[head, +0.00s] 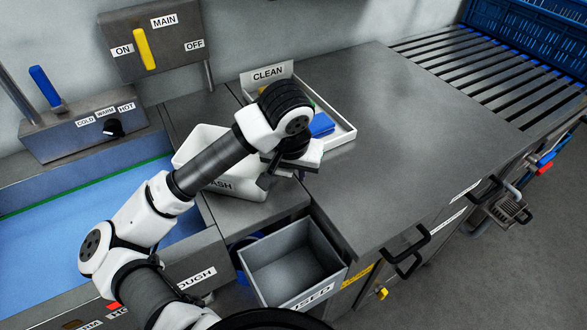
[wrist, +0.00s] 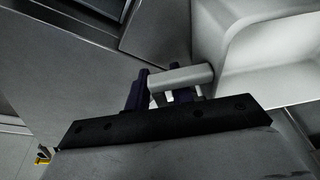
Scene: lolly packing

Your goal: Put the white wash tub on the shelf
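The white wash tub (head: 190,152) stands on the grey counter beside the blue basin; its label, ending in "ASH", is partly behind my arm. My gripper (head: 272,180) is at the tub's right side, low over the counter. In the wrist view the tub's white wall (wrist: 285,50) fills the upper right. A pale bar (wrist: 182,78), apparently the tub's handle, lies at the dark fingers of my gripper (wrist: 160,92). The fingers stand apart, but whether they press on the bar is unclear. I cannot pick out a shelf with certainty.
A white tray (head: 344,137) with a blue item (head: 321,125) sits behind my gripper by the "CLEAN" sign (head: 268,74). An open grey bin (head: 292,262) is below the counter edge. The counter right of the tray (head: 410,130) is clear.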

